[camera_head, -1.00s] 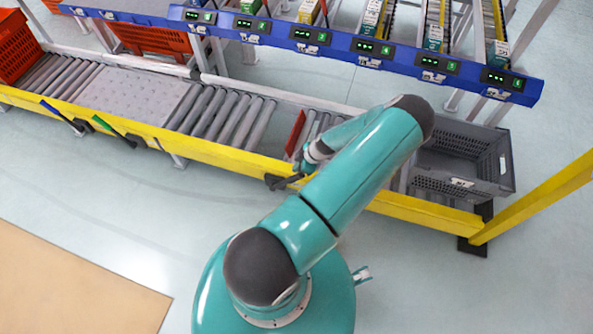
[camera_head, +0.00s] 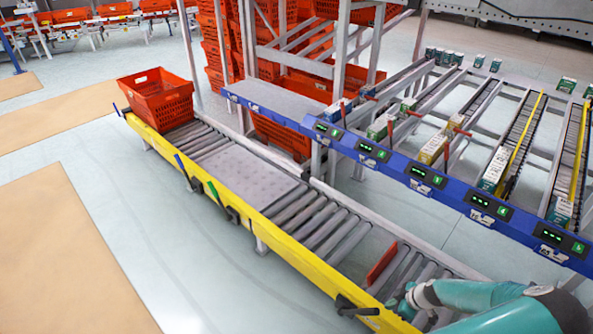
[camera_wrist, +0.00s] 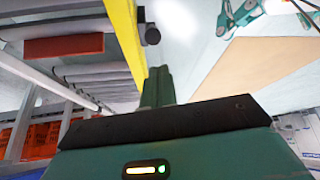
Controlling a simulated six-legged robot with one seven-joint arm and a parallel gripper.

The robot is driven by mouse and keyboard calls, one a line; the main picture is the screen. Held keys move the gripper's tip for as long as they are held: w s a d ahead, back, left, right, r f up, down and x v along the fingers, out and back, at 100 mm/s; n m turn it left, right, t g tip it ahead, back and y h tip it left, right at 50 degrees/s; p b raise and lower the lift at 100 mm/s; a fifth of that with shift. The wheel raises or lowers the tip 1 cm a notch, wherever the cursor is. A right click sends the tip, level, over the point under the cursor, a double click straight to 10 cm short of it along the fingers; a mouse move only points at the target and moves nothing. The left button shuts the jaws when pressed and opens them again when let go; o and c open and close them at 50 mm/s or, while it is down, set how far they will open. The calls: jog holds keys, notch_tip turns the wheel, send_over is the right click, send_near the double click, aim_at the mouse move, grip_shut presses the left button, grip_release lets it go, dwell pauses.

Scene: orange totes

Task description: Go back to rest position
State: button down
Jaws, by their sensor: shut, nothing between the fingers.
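My arm is teal and enters the head view at the lower right. My gripper (camera_head: 408,304) is above the near end of the roller conveyor, beside its yellow rail (camera_head: 290,262). In the wrist view my gripper (camera_wrist: 157,84) shows as shut green fingers beyond a dark plate, with nothing between them. The yellow rail also shows there (camera_wrist: 126,35), along with the red stop plate (camera_wrist: 64,48). No tote is in my gripper.
An orange tote (camera_head: 157,97) stands at the conveyor's far end. A red stop plate (camera_head: 382,264) stands among the rollers near my gripper. A blue-fronted rack (camera_head: 400,168) holds boxes in sloped lanes. Stacked orange totes (camera_head: 212,45) are behind. The floor left of the conveyor is open.

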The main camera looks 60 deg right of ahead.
jog(key=w+a+r+n+g, duration=0.1)
jog(key=w+a+r+g, duration=0.2)
jog(key=w+r, duration=1.05)
jog(key=w+a+r+g, duration=0.2)
jog(key=w+a+r, duration=0.1)
jog(key=w+r, duration=1.05)
jog(key=w+a+r+h, duration=0.1)
jog(key=w+a+r, duration=0.3)
jog(key=a+r, duration=0.3)
jog(key=w+a+r+h, duration=0.1)
jog(key=w+a+r, duration=0.4)
jog(key=a+r, duration=0.25)
jog(key=s+a+r+t, duration=0.1)
jog(key=a+r, duration=0.3)
jog(key=a, duration=0.4)
jog(key=s+a+r+m+t+y, duration=0.1)
jog(key=a+r, duration=0.3)
jog(key=a, duration=0.5)
jog(key=s+a+r+t+y, duration=0.1)
jog(key=s+a+r+t, duration=0.1)
jog(key=a, duration=0.7)
jog(key=shift+s+a+r+m+t, duration=0.25)
jog(key=shift+s+r+m+t, duration=0.15)
jog(key=shift+s+r, duration=0.5)
jog(key=shift+w, duration=0.1)
